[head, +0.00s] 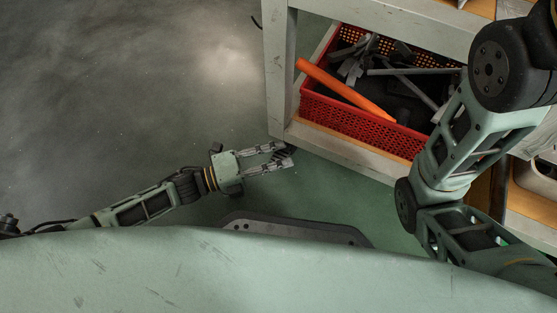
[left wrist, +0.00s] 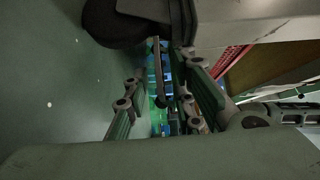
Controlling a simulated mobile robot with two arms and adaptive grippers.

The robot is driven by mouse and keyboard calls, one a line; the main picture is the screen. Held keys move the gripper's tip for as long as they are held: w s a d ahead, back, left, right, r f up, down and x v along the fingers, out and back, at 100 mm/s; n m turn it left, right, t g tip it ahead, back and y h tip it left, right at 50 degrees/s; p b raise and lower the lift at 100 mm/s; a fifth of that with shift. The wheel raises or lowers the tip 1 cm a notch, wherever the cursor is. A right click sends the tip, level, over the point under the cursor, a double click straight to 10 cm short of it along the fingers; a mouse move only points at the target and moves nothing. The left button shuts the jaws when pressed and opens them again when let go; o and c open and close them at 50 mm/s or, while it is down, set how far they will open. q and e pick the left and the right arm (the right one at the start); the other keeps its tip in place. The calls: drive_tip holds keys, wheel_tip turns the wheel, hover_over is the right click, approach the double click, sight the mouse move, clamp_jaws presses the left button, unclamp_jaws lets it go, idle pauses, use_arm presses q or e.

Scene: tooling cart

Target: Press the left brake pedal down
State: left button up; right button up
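My left gripper (head: 287,153) is low by the cart's near-left corner post in the head view, its two fingers apart. In the left wrist view the fingers of the left gripper (left wrist: 163,112) also stand apart, with a thin dark bar (left wrist: 158,75) showing between them. I cannot tell whether that bar is the left brake pedal or whether a finger touches it. A dark round caster wheel (left wrist: 115,22) sits under the cart just beyond the fingers. No brake pedal shows clearly in the head view. My right arm crosses the right side; its gripper is out of view.
The grey cart frame (head: 279,75) rises right beside my left gripper. Its lower shelf holds a red crate (head: 375,125) with an orange-handled tool (head: 345,90) and dark metal parts. The floor (head: 130,90) left of the cart is clear.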

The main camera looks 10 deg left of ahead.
use_arm(q)
drive_tip(key=shift+w+d, duration=0.1)
drive_tip(key=shift+d, duration=0.05)
drive_tip(key=shift+c, duration=0.3)
clamp_jaws()
drive_tip(key=shift+f+m+h, duration=0.25)
drive_tip(key=shift+m+h, duration=0.25)
drive_tip(key=shift+o, duration=0.3)
unclamp_jaws()
